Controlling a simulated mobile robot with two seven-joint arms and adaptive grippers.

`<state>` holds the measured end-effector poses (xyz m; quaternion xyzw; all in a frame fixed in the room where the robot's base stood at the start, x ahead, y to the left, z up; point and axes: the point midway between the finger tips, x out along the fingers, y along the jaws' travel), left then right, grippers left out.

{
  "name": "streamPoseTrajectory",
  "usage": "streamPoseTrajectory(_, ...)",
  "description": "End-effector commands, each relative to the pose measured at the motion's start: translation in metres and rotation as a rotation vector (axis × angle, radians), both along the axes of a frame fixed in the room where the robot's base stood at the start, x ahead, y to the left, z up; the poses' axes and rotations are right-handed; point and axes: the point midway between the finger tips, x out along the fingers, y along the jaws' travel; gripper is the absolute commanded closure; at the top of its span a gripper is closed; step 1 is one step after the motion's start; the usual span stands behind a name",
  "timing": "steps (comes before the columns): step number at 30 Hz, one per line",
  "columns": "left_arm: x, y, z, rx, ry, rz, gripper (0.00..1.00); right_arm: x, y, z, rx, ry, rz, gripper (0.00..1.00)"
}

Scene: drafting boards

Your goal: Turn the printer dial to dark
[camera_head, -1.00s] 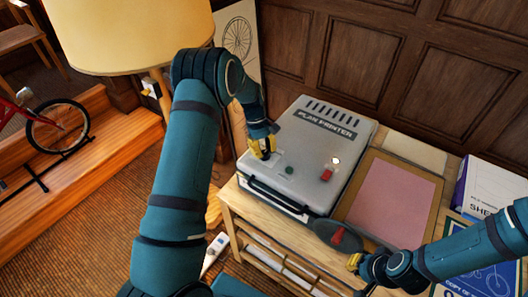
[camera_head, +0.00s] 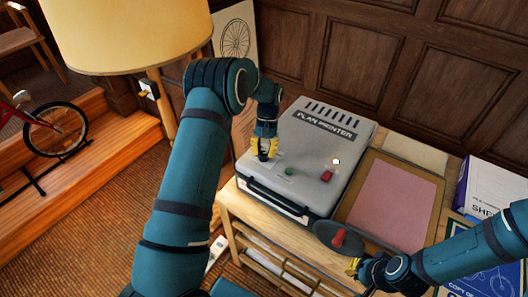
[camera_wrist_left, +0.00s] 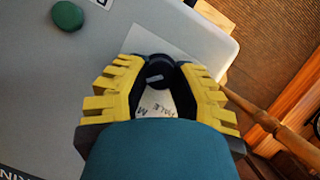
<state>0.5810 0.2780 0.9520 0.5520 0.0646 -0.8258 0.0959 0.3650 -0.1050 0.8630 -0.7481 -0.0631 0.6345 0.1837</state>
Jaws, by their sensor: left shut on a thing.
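The grey plan printer (camera_head: 310,150) sits on a wooden table. Its dial is a black knob (camera_wrist_left: 158,72) near the printer's left corner, seen in the left wrist view on a white label plate (camera_wrist_left: 150,104) with partly covered lettering, including "PALE". My left gripper (camera_head: 264,156) comes down over the dial, and its yellow fingers (camera_wrist_left: 160,85) are closed on the knob's two sides. The knob's pointer and the dark mark cannot be made out. My right gripper (camera_head: 353,266) is low at the right, away from the printer; its fingers are too small to judge.
A green button (camera_head: 289,171) and a red switch (camera_head: 327,176) are on the printer top, near a lit lamp (camera_head: 336,161). A dark disc with a red handle (camera_head: 338,238) is near my right gripper. A pink-sheeted board (camera_head: 395,203) lies right of the printer.

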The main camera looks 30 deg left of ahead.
Motion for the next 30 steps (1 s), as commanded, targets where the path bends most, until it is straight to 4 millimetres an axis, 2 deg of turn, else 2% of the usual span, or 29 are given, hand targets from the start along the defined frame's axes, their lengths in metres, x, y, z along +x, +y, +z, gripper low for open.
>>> streamPoseTrajectory(7, -0.0010, -0.0004, -0.0016, 0.000, 0.004, -0.059, 1.00, 0.0001, 0.0000, -0.0013, 0.000, 0.000, 0.000, 1.00)
streamPoseTrajectory(20, -0.0011, -0.0006, -0.0017, 0.000, 0.004, -0.066, 1.00, 0.0000, 0.0002, -0.0012, 0.000, 0.000, 0.000, 1.00)
streamPoseTrajectory(21, -0.0011, -0.0006, -0.0017, -0.001, 0.004, -0.066, 0.66, 0.0000, 0.0002, -0.0012, 0.000, 0.000, 0.000, 1.00)
streamPoseTrajectory(23, -0.0010, -0.0005, -0.0016, -0.001, 0.004, -0.066, 0.45, 0.0000, 0.0002, -0.0012, 0.000, 0.000, 0.000, 1.00)
streamPoseTrajectory(24, -0.0009, -0.0005, -0.0014, -0.001, 0.003, -0.066, 0.40, 0.0000, 0.0002, -0.0012, 0.000, 0.000, 0.000, 1.00)
streamPoseTrajectory(30, -0.0004, -0.0005, -0.0008, -0.001, 0.002, -0.066, 0.40, 0.0000, 0.0001, -0.0012, 0.000, 0.000, 0.000, 1.00)
